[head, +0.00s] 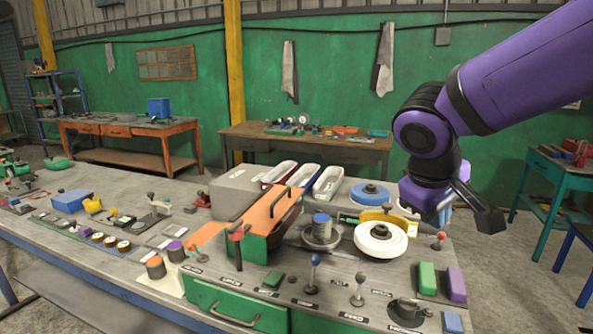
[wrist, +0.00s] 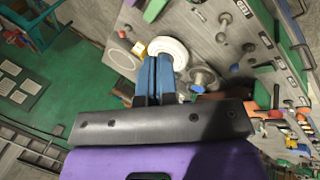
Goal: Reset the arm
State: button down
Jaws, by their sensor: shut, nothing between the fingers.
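My purple and black arm (head: 520,70) reaches in from the upper right and bends down over the right end of the long workbench (head: 110,190). In the wrist view my gripper (wrist: 155,62) shows two blue fingers pressed together with nothing between them. The fingertips appear over a white round disc (wrist: 168,50); I cannot tell the height between them. In the head view the same white disc (head: 382,239) stands left of and below my wrist. The fingertips are hard to make out in the head view.
A green box with an orange top (head: 265,225), a spool (head: 321,230) and upright levers (head: 313,272) crowd the bench near my gripper. A purple block (head: 456,285) and green block (head: 427,278) stand at the front right. A teal table (head: 565,165) is at the right.

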jog(key=s+d+r+m+t+y, duration=0.1)
jog(key=s+d+r+m+y, duration=0.1)
jog(key=s+d, duration=0.2)
jog(key=s+d+r+m+t+y, duration=0.1)
jog(key=s+d+r+m+y, duration=0.1)
jog(key=s, duration=0.7)
jog(key=shift+s+d+m, duration=0.35)
jog(key=shift+d+m, duration=0.15)
jog(key=shift+d, duration=0.5)
